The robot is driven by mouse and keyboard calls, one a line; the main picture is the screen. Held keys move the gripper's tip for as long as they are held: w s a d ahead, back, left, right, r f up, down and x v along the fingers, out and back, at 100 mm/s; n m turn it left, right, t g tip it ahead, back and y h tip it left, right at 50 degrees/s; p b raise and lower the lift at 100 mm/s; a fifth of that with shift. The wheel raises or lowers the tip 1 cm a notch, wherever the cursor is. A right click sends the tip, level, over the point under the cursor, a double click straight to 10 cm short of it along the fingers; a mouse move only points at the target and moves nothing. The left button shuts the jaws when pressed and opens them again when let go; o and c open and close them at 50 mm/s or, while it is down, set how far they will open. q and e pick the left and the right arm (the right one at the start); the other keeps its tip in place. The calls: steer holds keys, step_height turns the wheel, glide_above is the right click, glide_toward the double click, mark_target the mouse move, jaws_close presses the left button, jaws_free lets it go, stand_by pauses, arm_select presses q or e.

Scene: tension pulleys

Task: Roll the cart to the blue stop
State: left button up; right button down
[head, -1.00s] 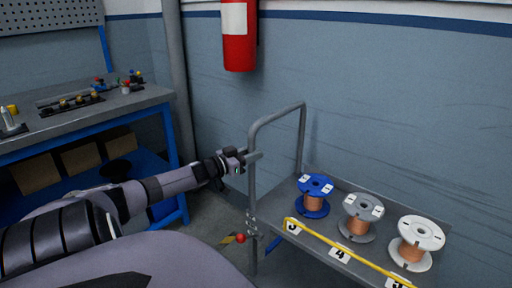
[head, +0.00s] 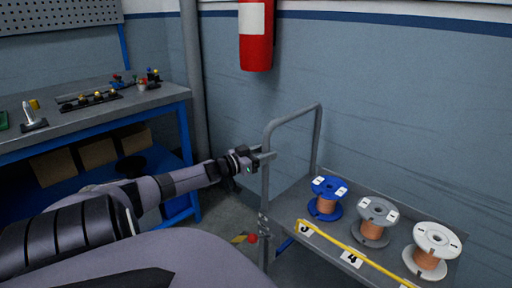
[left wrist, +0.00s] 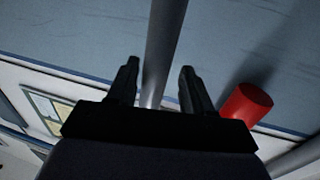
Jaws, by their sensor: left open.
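The cart (head: 292,207) is a grey flat-bed trolley with a tall tubular handle (head: 292,112) at its left end. It carries a blue spool (head: 328,187), a grey spool (head: 377,210) and a white spool (head: 436,237), all wound with copper. My left gripper (head: 266,159) is at the handle's near upright. In the left wrist view its open fingers (left wrist: 158,85) stand either side of the grey handle tube (left wrist: 165,40), with gaps on both sides. I cannot make out a blue stop for certain. My right gripper is out of view.
A workbench (head: 105,118) with blue legs stands at the left, holding small parts. A red extinguisher (head: 256,45) hangs on the wall behind the cart. A red knob (head: 252,238) by yellow-black striping is low beside the cart. A yellow rail (head: 335,246) edges the cart's near side.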

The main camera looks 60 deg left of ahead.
arm_select(q)
steer(key=s+p, duration=0.2)
steer(key=s, duration=0.5)
steer(key=shift+p, duration=0.3)
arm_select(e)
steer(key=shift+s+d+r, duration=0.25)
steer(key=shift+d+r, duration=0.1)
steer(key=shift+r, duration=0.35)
arm_select(q)
steer(key=shift+d, duration=0.1)
